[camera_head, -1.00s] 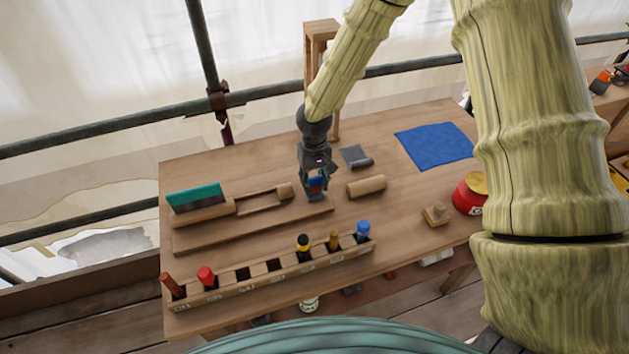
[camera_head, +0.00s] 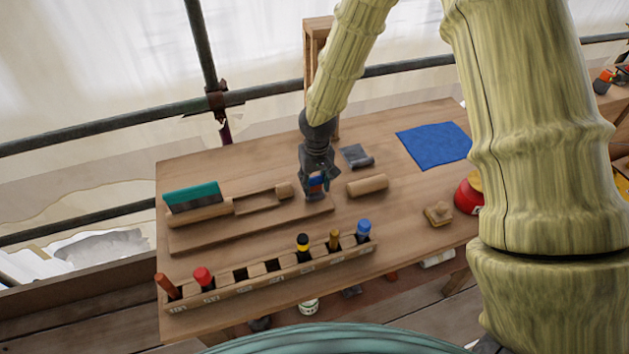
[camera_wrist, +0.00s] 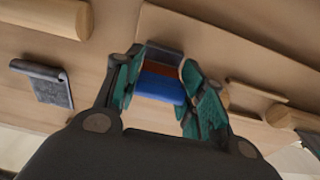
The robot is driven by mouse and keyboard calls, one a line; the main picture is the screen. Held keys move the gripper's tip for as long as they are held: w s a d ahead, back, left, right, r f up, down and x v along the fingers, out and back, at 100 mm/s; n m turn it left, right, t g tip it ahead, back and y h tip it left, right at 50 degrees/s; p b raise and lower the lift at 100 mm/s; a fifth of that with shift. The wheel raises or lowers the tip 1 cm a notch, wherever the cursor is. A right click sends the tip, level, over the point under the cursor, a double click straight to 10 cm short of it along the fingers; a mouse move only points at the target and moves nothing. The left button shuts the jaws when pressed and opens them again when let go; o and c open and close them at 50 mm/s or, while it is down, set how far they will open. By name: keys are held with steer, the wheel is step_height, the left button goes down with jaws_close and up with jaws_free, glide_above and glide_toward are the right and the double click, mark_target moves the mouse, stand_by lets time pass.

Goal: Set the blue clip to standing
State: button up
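The blue clip (camera_wrist: 160,87) shows in the wrist view between the two teal-padded fingers of my gripper (camera_wrist: 163,78). It has a blue near face with a reddish-brown band and a grey part beyond it. Both fingers lean inward and meet its sides, with no clear gap. In the head view my gripper (camera_head: 316,190) points down at the table, at the right end of a flat wooden strip (camera_head: 250,228). The clip (camera_head: 317,183) shows there only as small blue and red patches, partly hidden by the fingers. I cannot tell whether it touches the strip.
A wooden rack (camera_head: 270,278) with several coloured-topped tools runs along the front. A teal-backed brush (camera_head: 192,197) lies left. A wooden cylinder (camera_head: 368,186) and a grey piece (camera_head: 357,157) lie close right of my gripper. A blue cloth (camera_head: 433,143) lies back right.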

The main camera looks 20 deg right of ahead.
steer(key=o, duration=0.3)
steer(key=shift+d, duration=0.1)
step_height(320, 180, up, 12)
steer(key=s, duration=0.1)
stand_by(0.6)
stand_by(0.4)
